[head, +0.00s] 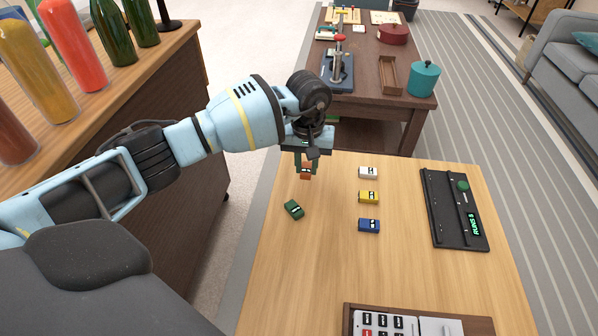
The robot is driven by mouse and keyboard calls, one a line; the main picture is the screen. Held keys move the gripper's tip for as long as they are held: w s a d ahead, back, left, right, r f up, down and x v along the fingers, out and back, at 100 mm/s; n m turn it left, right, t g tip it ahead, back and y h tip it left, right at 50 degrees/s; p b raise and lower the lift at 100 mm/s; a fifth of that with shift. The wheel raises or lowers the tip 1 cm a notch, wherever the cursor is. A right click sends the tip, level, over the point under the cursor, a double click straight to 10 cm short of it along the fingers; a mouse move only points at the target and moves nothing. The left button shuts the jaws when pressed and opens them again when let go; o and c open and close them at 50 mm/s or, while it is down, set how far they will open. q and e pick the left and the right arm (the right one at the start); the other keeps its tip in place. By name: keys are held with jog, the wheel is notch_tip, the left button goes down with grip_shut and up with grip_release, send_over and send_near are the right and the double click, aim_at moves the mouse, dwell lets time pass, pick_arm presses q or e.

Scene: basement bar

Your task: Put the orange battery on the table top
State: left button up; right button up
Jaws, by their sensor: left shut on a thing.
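My left gripper (305,162) points down over the far left part of the light wood table top (300,262). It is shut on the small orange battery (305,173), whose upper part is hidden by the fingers. The battery is at or just above the wood; I cannot tell whether it touches. My right gripper is not in view.
A green battery (293,210) lies tilted nearby. White (368,173), yellow (369,197) and blue (369,226) batteries form a column to the right. A black device (454,209) lies further right, a brown tray (350,309) in front. The middle is clear.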

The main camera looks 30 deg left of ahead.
aim_at(300, 183)
pick_arm(q)
jog(key=shift+s+a+f, duration=0.1)
jog(key=shift+s+a, duration=0.2)
jog(key=shift+a, duration=0.5)
jog(key=shift+f+b, duration=0.4)
jog(key=shift+f, duration=1.45)
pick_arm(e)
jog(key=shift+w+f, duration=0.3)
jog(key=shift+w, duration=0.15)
pick_arm(q)
jog(key=shift+r, duration=0.1)
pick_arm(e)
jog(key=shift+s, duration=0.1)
pick_arm(q)
jog(key=shift+f, duration=0.25)
jog(key=o, duration=1)
jog(key=shift+r, duration=0.1)
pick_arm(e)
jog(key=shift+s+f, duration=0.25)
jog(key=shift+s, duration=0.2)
